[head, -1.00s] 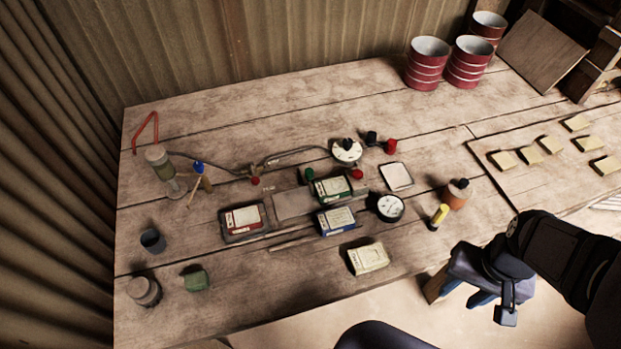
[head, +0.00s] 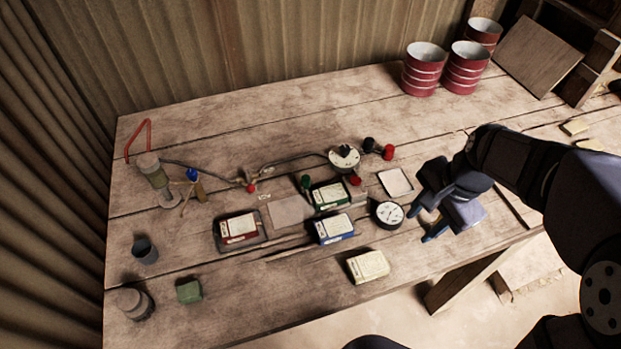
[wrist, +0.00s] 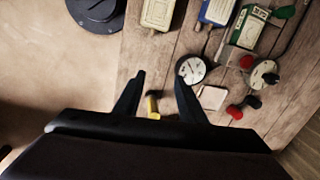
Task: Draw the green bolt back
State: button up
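The green knob, apparently the green bolt's handle (head: 306,181), stands at the back left corner of the green-and-white box (head: 330,195) in the head view. In the wrist view a green piece (wrist: 285,12) shows at the top right, beside the green box (wrist: 247,27). The bolt's shaft is too small to make out. My gripper (head: 421,223) is over the right part of the bench, right of the dial gauge (head: 389,214) and well apart from the green knob. Its fingers (wrist: 159,77) are spread with nothing held between them.
A round dial (head: 344,158), red knob (head: 354,180) and white tray (head: 396,183) stand nearby. A yellow-handled item (wrist: 152,106) lies below my fingers in the wrist view.

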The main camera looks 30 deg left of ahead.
jog(key=w+a+m+y+b, duration=0.1)
jog(key=w+a+m, duration=0.15)
jog(key=a, duration=0.35)
jog(key=w+a+m+y+b, duration=0.1)
jog(key=w+a+m, duration=0.15)
jog(key=a, duration=0.45)
jog(key=m+y+b, duration=0.1)
jog(key=m, duration=0.4)
send_near(306, 178)
jog(key=shift+g, duration=0.3)
jog(key=shift+w+p+x, duration=0.15)
jog(key=shift+p+x, duration=0.05)
jog(key=shift+x, duration=1.9)
jog(key=shift+w+p+x, duration=0.1)
jog(key=shift+p+x, duration=0.05)
jog(key=shift+x, duration=1.9)
